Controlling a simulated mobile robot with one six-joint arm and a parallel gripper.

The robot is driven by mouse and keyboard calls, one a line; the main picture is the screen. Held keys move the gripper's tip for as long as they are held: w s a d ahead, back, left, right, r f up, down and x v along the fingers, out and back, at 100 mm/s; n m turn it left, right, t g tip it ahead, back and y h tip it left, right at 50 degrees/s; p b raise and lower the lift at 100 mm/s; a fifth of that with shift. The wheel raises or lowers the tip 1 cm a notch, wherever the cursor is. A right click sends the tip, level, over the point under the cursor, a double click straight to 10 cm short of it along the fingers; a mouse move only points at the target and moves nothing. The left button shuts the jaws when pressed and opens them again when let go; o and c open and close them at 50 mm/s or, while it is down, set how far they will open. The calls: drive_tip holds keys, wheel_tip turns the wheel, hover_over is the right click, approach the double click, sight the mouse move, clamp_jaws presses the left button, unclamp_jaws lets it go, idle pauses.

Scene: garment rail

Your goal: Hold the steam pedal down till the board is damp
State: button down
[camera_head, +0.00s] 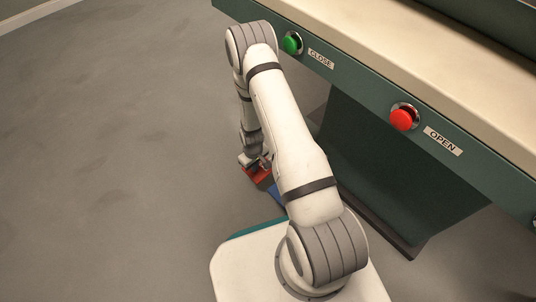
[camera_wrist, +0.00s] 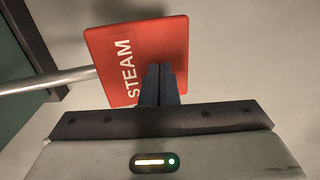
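The steam pedal (camera_wrist: 112,62) is a red plate marked STEAM in white, on a metal rod, low near the floor. In the head view the red pedal (camera_head: 256,174) shows partly behind my arm. My gripper (camera_wrist: 160,70) is over the pedal, its two dark fingers together with nothing seen between them. The fingertips overlap the plate; I cannot tell whether they press it or how far down it is. The board (camera_head: 440,60) is a pale padded surface on the green press; no damp patch is plain on its visible part.
A green CLOSE button (camera_head: 292,43) and a red OPEN button (camera_head: 404,117) sit on the press's front. The press's green stand (camera_head: 385,165) is to the right. Grey floor (camera_head: 110,150) at left is clear.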

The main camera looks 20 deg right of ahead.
wheel_tip(320, 180, up, 9)
drive_tip(key=p, duration=0.6)
drive_tip(key=shift+r, duration=0.15)
drive_tip(key=shift+r, duration=0.1)
